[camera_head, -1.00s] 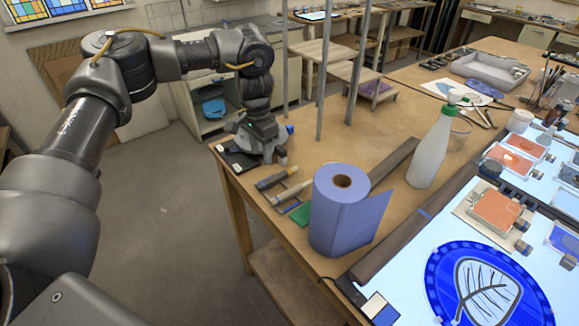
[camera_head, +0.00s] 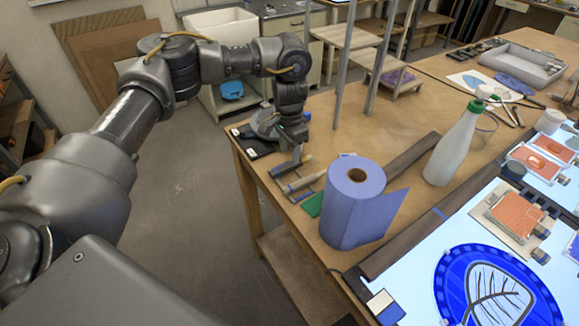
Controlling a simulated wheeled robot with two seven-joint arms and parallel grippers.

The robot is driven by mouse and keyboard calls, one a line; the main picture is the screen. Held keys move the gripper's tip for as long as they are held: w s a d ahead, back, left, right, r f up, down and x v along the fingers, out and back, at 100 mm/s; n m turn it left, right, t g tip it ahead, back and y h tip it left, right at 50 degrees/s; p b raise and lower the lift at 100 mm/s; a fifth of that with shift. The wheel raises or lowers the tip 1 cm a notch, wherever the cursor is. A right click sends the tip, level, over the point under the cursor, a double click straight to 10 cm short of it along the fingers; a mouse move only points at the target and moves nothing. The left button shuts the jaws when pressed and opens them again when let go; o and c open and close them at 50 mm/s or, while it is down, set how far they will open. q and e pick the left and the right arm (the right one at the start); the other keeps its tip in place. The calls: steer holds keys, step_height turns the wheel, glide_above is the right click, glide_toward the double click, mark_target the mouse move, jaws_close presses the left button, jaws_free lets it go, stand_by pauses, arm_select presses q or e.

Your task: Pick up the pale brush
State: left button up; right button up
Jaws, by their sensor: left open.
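A pale-handled brush (camera_head: 304,182) lies near the table's left edge, left of the blue paper roll. Another brush-like tool (camera_head: 279,169) lies just behind it, partly hidden by my gripper. My left gripper (camera_head: 292,165) is open and points down over these tools. Its fingers are small in the view. I cannot tell whether they touch either tool, and nothing shows held between them. My right gripper is out of view.
The blue paper roll (camera_head: 352,214) stands close to the right of the tools, with a green pad (camera_head: 313,205) between. A black pad (camera_head: 248,143) lies at the table's left corner.

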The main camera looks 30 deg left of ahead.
mark_target(289, 164)
arm_select(q)
step_height(289, 164, down, 4)
steer(key=shift+s+r+p, duration=0.1)
steer(key=shift+r+p, duration=0.1)
steer(key=shift+p, duration=0.6)
steer(key=shift+f, duration=0.6)
jaws_close()
